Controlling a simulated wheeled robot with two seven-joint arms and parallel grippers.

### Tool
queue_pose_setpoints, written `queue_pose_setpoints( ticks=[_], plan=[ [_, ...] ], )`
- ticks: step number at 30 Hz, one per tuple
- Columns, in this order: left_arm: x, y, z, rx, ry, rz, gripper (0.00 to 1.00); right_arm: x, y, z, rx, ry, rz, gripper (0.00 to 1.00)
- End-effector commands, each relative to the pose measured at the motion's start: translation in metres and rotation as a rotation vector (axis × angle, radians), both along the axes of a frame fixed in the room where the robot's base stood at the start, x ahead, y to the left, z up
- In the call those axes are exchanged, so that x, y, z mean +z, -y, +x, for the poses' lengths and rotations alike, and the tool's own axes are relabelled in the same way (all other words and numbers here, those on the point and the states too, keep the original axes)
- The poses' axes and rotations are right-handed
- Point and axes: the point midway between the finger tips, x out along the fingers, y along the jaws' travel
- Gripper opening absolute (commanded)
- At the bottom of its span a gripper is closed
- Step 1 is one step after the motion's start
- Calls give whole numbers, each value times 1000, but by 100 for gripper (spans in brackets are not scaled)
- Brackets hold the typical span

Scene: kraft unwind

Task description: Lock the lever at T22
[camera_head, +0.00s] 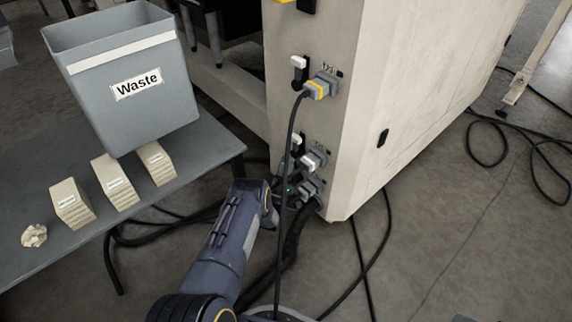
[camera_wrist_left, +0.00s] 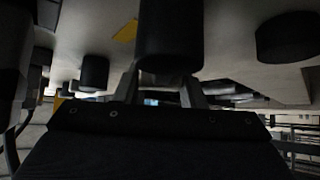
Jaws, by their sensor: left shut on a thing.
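The pale machine cabinet (camera_head: 355,110) carries several plugs and levers on its near left edge. A white-tipped lever (camera_head: 298,62) stands by the top plug (camera_head: 319,86), which has a yellow band. Another white-tipped lever (camera_head: 297,141) is by the middle plug (camera_head: 314,159). A grey lower plug (camera_head: 309,187) is below it. My left gripper (camera_head: 284,192) is at the lowest station, just left of that plug, shut on what seems to be its lever, mostly hidden. In the left wrist view, my fingers (camera_wrist_left: 166,86) reach behind a dark block (camera_wrist_left: 169,35). The T22 label is not readable.
A black cable (camera_head: 288,140) hangs from the top plug, close to my left arm. The grey table (camera_head: 205,160) at left holds a Waste bin (camera_head: 120,100), several paper stacks (camera_head: 115,183) and a crumpled piece (camera_head: 34,236). Cables lie on the floor.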

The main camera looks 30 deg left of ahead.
Motion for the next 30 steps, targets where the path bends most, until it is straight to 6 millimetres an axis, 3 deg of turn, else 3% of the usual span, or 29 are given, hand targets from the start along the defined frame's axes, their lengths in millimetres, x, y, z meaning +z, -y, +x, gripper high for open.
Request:
queue_pose_setpoints(
  ticks=[6, 7, 11, 22, 30],
  plan=[
    [-3, 1, -1, -2, -5, -3, 0, 0, 0, 0, 0, 0, 0, 65],
    [-3, 1, -1, -2, -5, -3, 40, 0, 0, 0, 0, 0, 0, 65],
    [-2, 1, -1, -1, -4, -2, 57, 0, 0, 0, 0, 0, 0, 65],
    [-4, 1, -5, 1, -4, -2, 58, 3, 0, 0, 0, 0, 0, 65],
    [-29, 6, -41, 0, -7, -4, 58, 16, 0, 0, 0, 0, 0, 65]
  ],
)
